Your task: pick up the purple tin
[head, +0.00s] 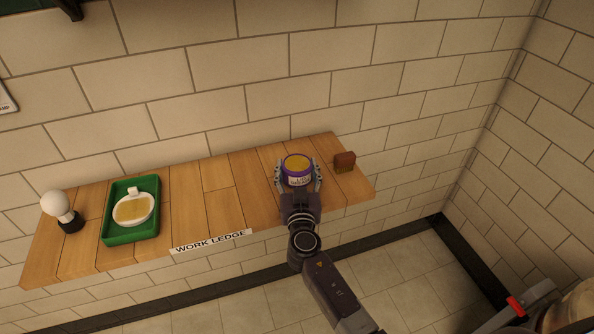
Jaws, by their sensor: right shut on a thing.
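The purple tin (298,179) has a yellow top and a pale label band. It is upright at the right part of the wooden work ledge (218,204). My right gripper (298,178) comes from the front, with one finger on each side of the tin, and is shut on it. I cannot tell whether the tin's base touches the ledge. My left gripper is not in view.
A small brown block (344,162) stands just right of the tin. At left are a green tray (118,239) holding a white oval dish (134,210), and a white ball on a dark base (57,207). The ledge between tray and tin is clear. A tiled wall rises behind.

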